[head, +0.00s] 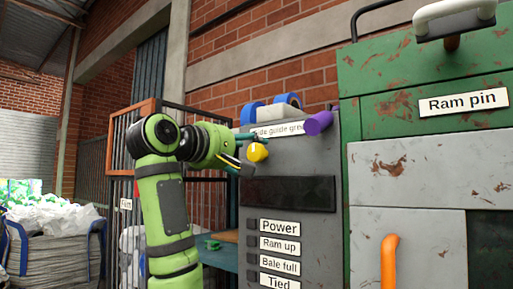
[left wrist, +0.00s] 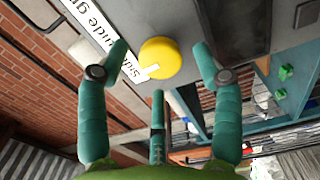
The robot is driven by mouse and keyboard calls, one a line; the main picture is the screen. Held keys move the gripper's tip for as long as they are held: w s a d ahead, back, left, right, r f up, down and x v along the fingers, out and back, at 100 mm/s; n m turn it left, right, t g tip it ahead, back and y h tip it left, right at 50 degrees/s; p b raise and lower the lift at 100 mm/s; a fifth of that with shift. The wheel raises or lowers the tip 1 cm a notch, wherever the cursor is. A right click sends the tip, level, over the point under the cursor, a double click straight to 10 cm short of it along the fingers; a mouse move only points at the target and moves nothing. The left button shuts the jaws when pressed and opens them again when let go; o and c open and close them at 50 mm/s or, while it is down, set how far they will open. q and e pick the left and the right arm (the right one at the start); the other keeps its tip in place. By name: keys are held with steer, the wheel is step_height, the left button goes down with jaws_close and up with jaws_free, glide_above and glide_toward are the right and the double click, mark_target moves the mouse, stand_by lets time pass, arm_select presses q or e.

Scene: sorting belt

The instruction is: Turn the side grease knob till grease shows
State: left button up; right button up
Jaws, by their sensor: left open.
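The yellow side grease knob (head: 258,152) sits on the upper left of the grey control panel (head: 290,225), under a partly covered "Side guide grease" label (head: 285,129). In the left wrist view the round yellow knob (left wrist: 160,60) with a white pointer mark lies between and beyond my teal fingertips. My left gripper (left wrist: 160,72) is open, its fingers spread on both sides of the knob and not visibly touching it. In the head view my left gripper (head: 243,150) is at the knob's left. No grease is seen. My right gripper is not in view.
A purple knob (head: 318,123) sticks out at the panel's upper right, and blue tape rolls (head: 270,110) rest on top. The green machine (head: 420,70) with an orange handle (head: 389,262) stands to the right. A wire cage (head: 120,130) stands behind my left arm.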

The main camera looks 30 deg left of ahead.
mark_target(254, 152)
arm_select(q)
steer(key=shift+w+d+p, duration=0.1)
steer(key=shift+w+p, duration=0.3)
steer(key=shift+w, duration=1.25)
steer(key=c, duration=1.2)
steer(key=shift+o, duration=0.2)
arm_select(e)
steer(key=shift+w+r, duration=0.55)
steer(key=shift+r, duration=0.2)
